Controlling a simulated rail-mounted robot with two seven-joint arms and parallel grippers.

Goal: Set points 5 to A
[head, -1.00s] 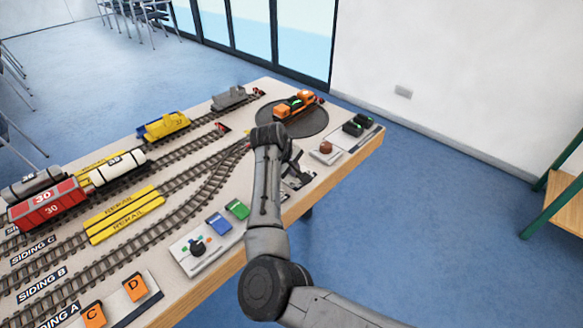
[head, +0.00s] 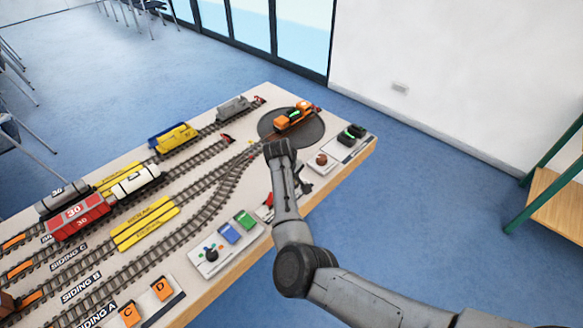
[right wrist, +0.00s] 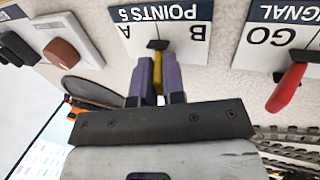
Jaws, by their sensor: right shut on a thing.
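The points 5 plate (right wrist: 135,42) shows upside down in the right wrist view, with the letter A (right wrist: 125,31) on the left and B (right wrist: 193,33) on the right. Its yellow lever with a dark end (right wrist: 157,45) stands between the two letters, about midway. My right gripper (right wrist: 158,68) is shut on this lever, with a purple finger on each side of it. In the head view my right arm (head: 287,195) reaches over the table's near edge and hides most of this plate. My left gripper is not in view.
A signal plate with a red lever (right wrist: 288,88) is beside the points plate; a brown knob (right wrist: 62,52) is on the other side. A turntable (head: 310,132) carries an orange locomotive (head: 294,115). Tracks with wagons fill the table's left. A green-framed table (head: 556,205) stands right.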

